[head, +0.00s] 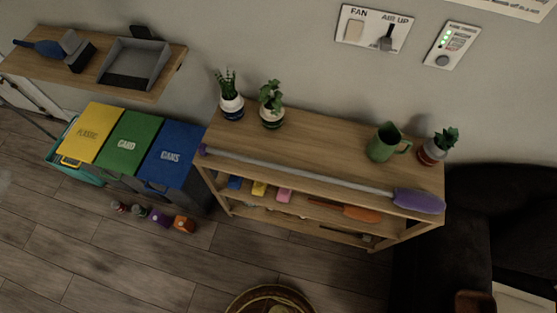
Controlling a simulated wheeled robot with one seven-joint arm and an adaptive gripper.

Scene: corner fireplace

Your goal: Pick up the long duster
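The long duster (310,175) lies along the front edge of the top of a wooden shelf unit (330,137). It has a thin grey handle with a purple tip at the left end and a fluffy purple head (419,201) at the right end. The head reaches the right front corner of the shelf top. Nothing covers the duster. My gripper is not in view.
Potted plants (231,105) and a green mug (383,145) stand behind the duster. Colored bins (135,141) stand left of the unit, below a wall shelf (154,88). A dark sofa (450,250) is at right. Small items (160,217) and a round basket (270,299) are on the floor.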

